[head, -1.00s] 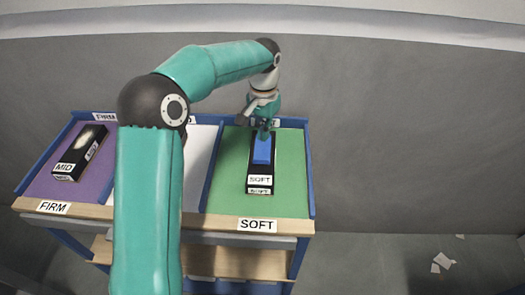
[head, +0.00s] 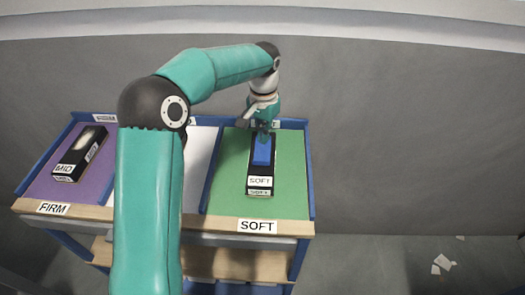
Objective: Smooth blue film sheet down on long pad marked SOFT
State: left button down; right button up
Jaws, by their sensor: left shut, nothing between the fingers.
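The long black pad marked SOFT (head: 260,188) lies on the green section of the bench. The blue film sheet (head: 262,154) lies along the top of this pad, over its middle and far part. My left gripper (head: 263,134) points down at the far end of the blue sheet, shut and with nothing held. Whether its fingertips touch the sheet I cannot tell. The far end of the pad is partly hidden by the gripper. My right gripper is not in view.
A black block marked MID (head: 79,155) lies on the purple section (head: 45,182) at the left. The white middle section (head: 200,150) is partly hidden by my left arm. Blue rims edge the bench. The green section (head: 290,180) is clear beside the pad.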

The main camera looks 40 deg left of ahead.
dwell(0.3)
pick_arm(q)
notch_tip(320, 180, up, 8)
jog(key=p, duration=0.7)
jog(key=shift+r+p, duration=0.2)
jog(key=shift+p, duration=0.2)
dwell(0.6)
